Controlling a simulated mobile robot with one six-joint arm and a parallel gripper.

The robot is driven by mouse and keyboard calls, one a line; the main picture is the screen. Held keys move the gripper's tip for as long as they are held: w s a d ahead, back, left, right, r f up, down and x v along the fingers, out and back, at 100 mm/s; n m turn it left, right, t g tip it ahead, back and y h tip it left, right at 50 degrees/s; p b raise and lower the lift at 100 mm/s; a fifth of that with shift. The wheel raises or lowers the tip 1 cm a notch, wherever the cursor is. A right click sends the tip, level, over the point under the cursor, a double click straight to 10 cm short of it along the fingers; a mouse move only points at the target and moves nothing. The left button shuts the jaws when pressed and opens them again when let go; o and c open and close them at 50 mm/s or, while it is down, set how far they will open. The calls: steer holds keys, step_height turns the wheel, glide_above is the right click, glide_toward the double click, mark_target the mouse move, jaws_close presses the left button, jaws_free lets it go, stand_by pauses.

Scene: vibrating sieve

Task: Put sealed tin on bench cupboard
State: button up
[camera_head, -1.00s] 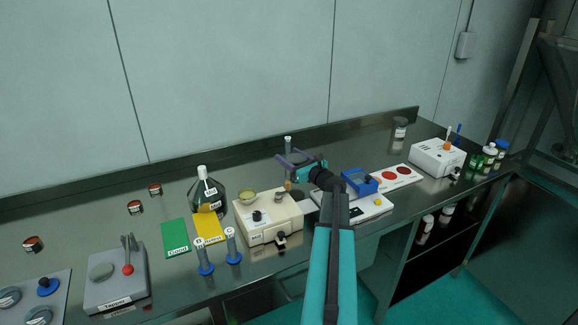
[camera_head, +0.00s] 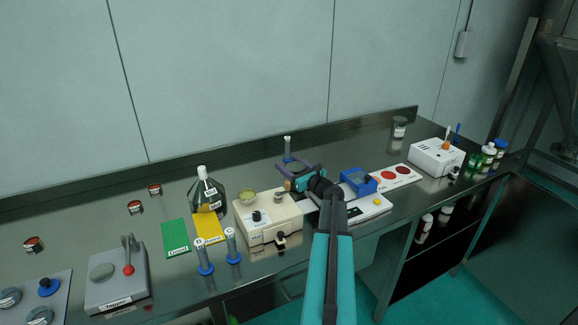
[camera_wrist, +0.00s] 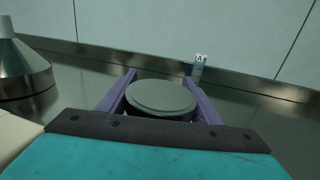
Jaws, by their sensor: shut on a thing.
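My gripper (camera_head: 300,170) is over the back middle of the bench, behind the white machines. In the wrist view its purple fingers (camera_wrist: 160,80) stand on both sides of a round tin (camera_wrist: 160,97) and are shut on it. The tin has a flat grey-green lid, facing up, and a dark side. The tin's base and any gap below it are hidden. An open cupboard (camera_head: 437,248) with bottles on a shelf shows under the right part of the bench; I cannot tell whether it is the task's cupboard.
Several small tins sit at the left. Bare bench lies along the back wall and right of the cylinder.

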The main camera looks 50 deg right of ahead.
steer(key=shift+f, duration=0.1)
steer(key=o, duration=1.2)
steer(key=s+b, duration=0.1)
steer(key=s, duration=0.2)
steer(key=s+a, duration=0.1)
steer(key=s, duration=0.3)
steer(key=s+a+b, duration=0.1)
steer(key=s, duration=0.3)
steer(key=shift+a+b, duration=0.1)
steer(key=shift+b, duration=0.2)
steer(key=shift+s, duration=0.4)
steer(key=shift+o, duration=0.4)
